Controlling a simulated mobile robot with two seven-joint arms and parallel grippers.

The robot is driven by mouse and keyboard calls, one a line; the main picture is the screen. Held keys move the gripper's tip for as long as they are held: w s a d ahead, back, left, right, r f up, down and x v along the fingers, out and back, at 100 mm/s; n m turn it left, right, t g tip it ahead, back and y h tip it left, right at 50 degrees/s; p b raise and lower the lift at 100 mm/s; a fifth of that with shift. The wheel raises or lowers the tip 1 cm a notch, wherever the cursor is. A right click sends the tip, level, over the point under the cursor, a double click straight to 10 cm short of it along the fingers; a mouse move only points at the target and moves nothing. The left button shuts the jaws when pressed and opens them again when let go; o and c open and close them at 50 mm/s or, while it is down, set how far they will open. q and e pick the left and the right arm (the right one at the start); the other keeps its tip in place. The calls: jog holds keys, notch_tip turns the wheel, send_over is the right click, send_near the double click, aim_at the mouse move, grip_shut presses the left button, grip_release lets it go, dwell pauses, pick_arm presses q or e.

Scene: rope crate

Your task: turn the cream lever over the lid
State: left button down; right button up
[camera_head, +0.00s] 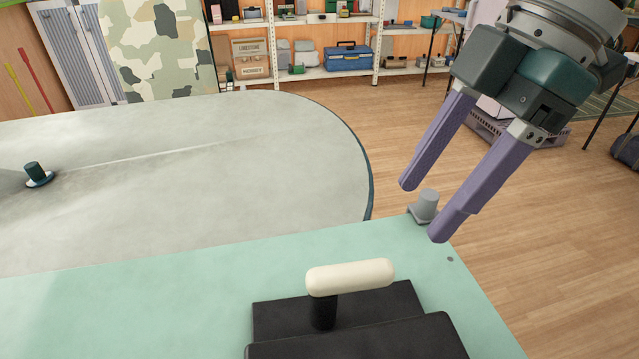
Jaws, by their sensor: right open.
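The cream lever (350,277) is a rounded bar on a short dark post, lying crosswise above a black lid or block (395,333) at the bottom of the view. The black piece is cut off by the lower picture edge. My right gripper (420,212) comes in from the upper right, with two purple fingers pointing down and left. It is open and empty, above and to the right of the lever and apart from it. My left gripper is not in view.
A small grey knob (426,205) stands at the mint-green table's (120,315) back right corner, near my right fingertips. A large grey rounded table (230,170) lies behind, with a dark green peg (36,174) at left. Shelves (300,75) stand far back.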

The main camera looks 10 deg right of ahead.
aim_at(376, 266)
jog(key=b+x, duration=0.1)
jog(key=x, duration=0.9)
grip_shut()
dwell(0.4)
dwell(0.9)
